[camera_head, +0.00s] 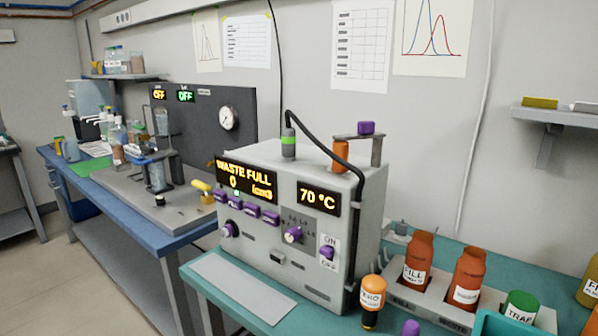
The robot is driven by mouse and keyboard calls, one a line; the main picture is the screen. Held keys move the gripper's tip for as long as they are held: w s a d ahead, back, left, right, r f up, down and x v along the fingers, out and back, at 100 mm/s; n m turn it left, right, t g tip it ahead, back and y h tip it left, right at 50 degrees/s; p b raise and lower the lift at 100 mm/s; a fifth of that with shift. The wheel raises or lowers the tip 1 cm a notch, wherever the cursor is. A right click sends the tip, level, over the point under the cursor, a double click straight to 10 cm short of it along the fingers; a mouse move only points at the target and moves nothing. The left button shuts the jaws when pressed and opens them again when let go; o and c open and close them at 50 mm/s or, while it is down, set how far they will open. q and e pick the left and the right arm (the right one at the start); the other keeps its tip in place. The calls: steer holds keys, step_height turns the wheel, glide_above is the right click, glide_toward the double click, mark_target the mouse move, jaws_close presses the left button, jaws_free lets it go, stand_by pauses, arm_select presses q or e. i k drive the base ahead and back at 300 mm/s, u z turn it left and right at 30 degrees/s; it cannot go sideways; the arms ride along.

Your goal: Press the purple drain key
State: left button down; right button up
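A grey classifier instrument (268,230) stands on the teal bench. Its front carries a slanting row of several purple keys (252,210) below the left display. Their labels are too small to tell which one is the drain key. The left display (246,180) shows "WASTE FULL" and a 0 in amber. The right display (319,198) reads 70 °C. Purple knobs (293,234) and a purple ON/OFF switch (327,253) sit lower on the front. Neither of my grippers is in view, and nothing touches the keys.
A white plate (240,286) lies before the instrument. Orange bottles (417,260), a small orange-capped vial (372,300) and a green-capped jar (520,308) stand at right. A black hose (325,139) arches over the instrument. A blue bench (150,235) with glassware stands at left. The air before the keys is clear.

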mark_target(252, 211)
steer(key=k, duration=0.5)
steer(key=u, duration=1.2)
steer(key=i, duration=0.9)
steer(key=z, duration=1.8)
